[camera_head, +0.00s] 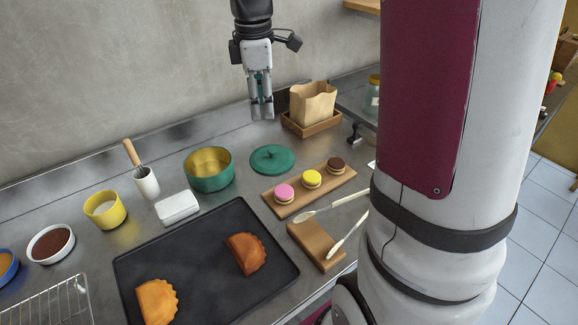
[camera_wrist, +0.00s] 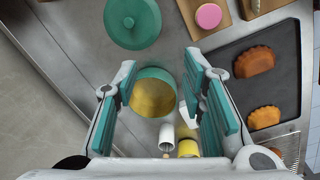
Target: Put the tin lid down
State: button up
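The green tin lid (camera_head: 272,159) lies flat on the steel counter, knob up, to the right of the open tin (camera_head: 209,181). The tin is green outside and gold inside. My gripper (camera_head: 262,113) hangs in the air above the back of the counter, fingers pointing down, apart from the lid. In the wrist view my gripper (camera_wrist: 160,64) has its two green-padded fingers spread, with nothing held between them.
A board (camera_head: 327,190) with macarons lies right of the lid. A paper bag (camera_head: 311,102) stands in a wooden tray behind it. A dark baking tray (camera_head: 200,280) with two pastries fills the front. A white butter dish (camera_head: 177,207) and yellow cup (camera_head: 104,209) stand left.

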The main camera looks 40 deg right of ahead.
jog(key=s+a+m+t, duration=0.1)
jog(key=s+a+m, duration=0.2)
jog(key=s, duration=0.5)
jog(key=s+a+r+m+t, duration=0.1)
jog(key=s+a+m, duration=0.2)
jog(key=s+m, duration=0.2)
jog(key=s+a+r+m+t, duration=0.1)
jog(key=s+a+m, duration=0.3)
jog(key=s, duration=0.7)
jog(key=shift+s+y, duration=0.2)
jog(key=shift+y, duration=0.1)
jog(key=shift+r, duration=0.15)
jog(key=shift+r+t+p, duration=0.3)
jog(key=shift+r+p, duration=0.2)
jog(key=shift+r, duration=0.15)
